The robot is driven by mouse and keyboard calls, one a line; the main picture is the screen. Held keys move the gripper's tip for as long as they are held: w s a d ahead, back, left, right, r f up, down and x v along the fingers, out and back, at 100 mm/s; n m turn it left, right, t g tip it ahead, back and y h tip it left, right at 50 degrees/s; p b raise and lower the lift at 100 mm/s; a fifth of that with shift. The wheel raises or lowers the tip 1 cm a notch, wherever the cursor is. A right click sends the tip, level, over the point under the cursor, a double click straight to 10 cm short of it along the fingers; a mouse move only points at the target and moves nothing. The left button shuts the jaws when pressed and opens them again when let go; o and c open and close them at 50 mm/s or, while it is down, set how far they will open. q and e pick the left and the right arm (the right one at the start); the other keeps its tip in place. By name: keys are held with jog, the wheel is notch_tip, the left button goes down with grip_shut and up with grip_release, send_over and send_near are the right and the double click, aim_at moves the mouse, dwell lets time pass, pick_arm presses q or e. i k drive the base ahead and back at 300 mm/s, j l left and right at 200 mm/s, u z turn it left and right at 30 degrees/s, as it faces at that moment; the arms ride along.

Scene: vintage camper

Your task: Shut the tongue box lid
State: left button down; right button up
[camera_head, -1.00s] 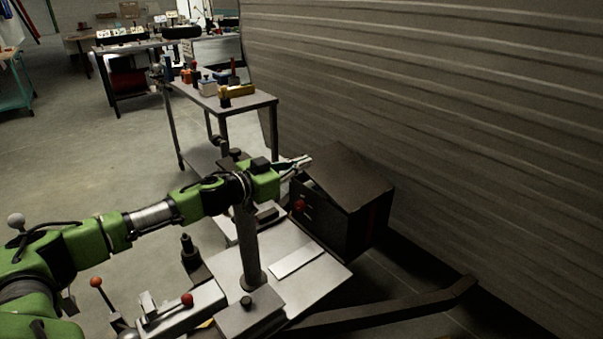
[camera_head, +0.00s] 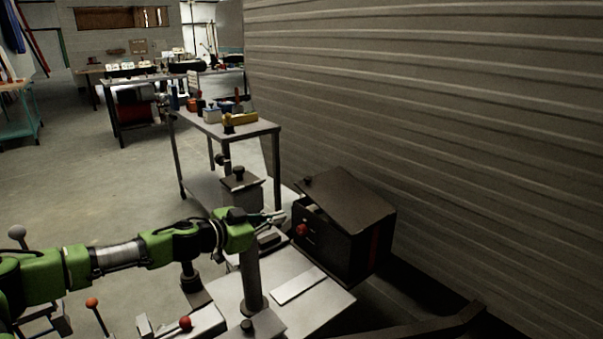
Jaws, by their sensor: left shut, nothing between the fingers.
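The tongue box (camera_head: 345,248) is a dark box beside the ribbed camper wall, with a red knob on its near-left face. Its flat dark lid (camera_head: 348,200) slants over the top. A narrow opening with something pale inside shows under the lid's left edge, so the lid looks not fully down; the exact angle is hard to tell. My left gripper (camera_head: 276,217) is shut and empty, just left of the box, at about the height of its upper face and apart from the lid as far as I can see. My right gripper is out of view.
A pale metal plate (camera_head: 232,292) with a dark upright post (camera_head: 251,270) lies in front of the box. A metal table (camera_head: 240,129) with small items stands behind. The camper wall (camera_head: 450,130) closes off the right. Open floor (camera_head: 110,185) lies left.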

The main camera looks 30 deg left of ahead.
aim_at(352, 205)
jog(key=u, duration=0.45)
jog(key=i+j, duration=0.35)
jog(key=i, duration=0.2)
jog(key=i+j+z, duration=0.15)
jog(key=z, duration=0.15)
jog(key=i+j+z, duration=0.25)
